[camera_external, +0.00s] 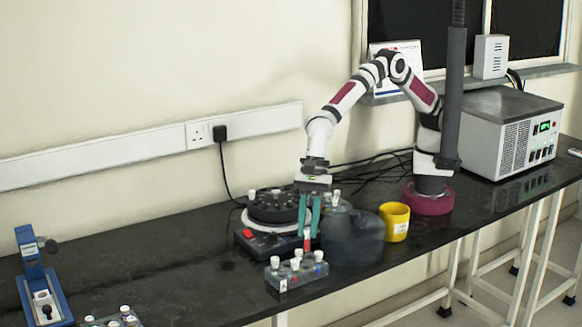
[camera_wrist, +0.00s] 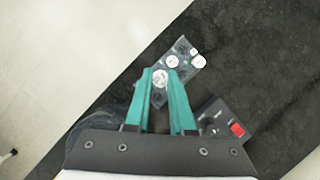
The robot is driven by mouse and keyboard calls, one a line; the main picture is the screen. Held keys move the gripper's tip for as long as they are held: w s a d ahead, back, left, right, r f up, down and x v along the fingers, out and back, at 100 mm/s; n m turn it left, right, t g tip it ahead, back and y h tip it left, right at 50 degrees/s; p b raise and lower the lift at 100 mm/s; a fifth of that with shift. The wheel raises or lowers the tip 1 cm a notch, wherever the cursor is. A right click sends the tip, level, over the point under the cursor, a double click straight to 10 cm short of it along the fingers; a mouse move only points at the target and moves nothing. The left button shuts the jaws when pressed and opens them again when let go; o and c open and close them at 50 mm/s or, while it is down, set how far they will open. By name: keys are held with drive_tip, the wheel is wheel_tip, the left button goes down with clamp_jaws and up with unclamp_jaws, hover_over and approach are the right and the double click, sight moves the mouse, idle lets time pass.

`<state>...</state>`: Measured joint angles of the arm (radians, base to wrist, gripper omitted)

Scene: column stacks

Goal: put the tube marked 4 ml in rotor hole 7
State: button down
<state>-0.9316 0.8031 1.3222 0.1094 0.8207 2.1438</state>
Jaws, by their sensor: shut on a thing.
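My gripper (camera_external: 308,232) points straight down with its teal fingers shut on a white-capped tube (camera_external: 307,243) with red in it. The tube is upright over the clear rack (camera_external: 283,284) at the table's front edge; I cannot tell whether its lower end is still in the rack. The wrist view also shows my gripper (camera_wrist: 160,85) around the tube's white cap (camera_wrist: 159,77). Several other white-capped tubes stand in the rack. The dark rotor (camera_external: 272,213) sits behind and left of my gripper, on the centrifuge. Volume marks and hole numbers are too small to read.
A smoky clear lid (camera_external: 354,240) stands close on the right of my gripper, with a yellow mug (camera_external: 395,221) beyond it. The centrifuge's control panel (camera_external: 258,243) is behind the rack. A blue device (camera_external: 42,287) and another tube rack (camera_external: 112,319) are at left; the table between is clear.

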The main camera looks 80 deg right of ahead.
drive_tip(key=w+d+r, duration=0.4)
drive_tip(key=w+d, duration=0.2)
drive_tip(key=d, duration=0.5)
drive_tip(key=w+d+f, duration=0.1)
drive_tip(key=d+f, duration=0.1)
drive_tip(key=d, duration=1.4)
drive_tip(key=shift+d+f, duration=0.3)
drive_tip(key=shift+f, duration=0.1)
drive_tip(key=shift+f, duration=0.6)
drive_tip(key=shift+f, duration=1.3)
drive_tip(key=shift+c, duration=1.8)
unclamp_jaws()
